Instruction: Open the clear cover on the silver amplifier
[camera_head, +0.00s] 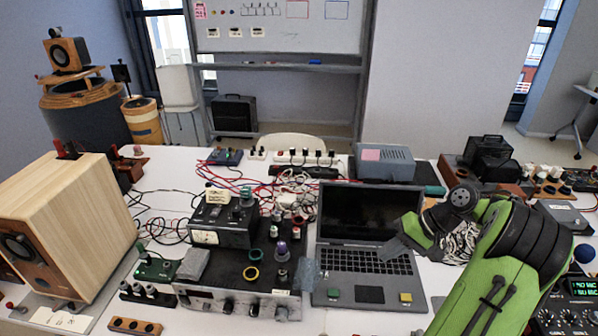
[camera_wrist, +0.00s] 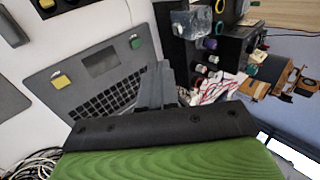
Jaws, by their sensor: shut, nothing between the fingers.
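The silver amplifier (camera_head: 203,299) stands at the front middle of the white table, with a silver front panel, knobs and a dark top. A small clear cover (camera_head: 304,272) sits at its right front corner, beside the laptop; I cannot tell clearly where its hinge is. In the wrist view the clear cover (camera_wrist: 192,22) shows at the top, on the dark amplifier. My gripper (camera_head: 392,250) is over the laptop keyboard, right of the cover and apart from it. In the wrist view its fingers (camera_wrist: 155,86) are together and empty.
An open laptop (camera_head: 350,260) lies under my gripper, its raised screen behind. Coloured rings and knobs crowd the amplifier's top. A black meter box (camera_head: 222,228) and loose red cables are behind. A wooden speaker (camera_head: 75,225) stands at left.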

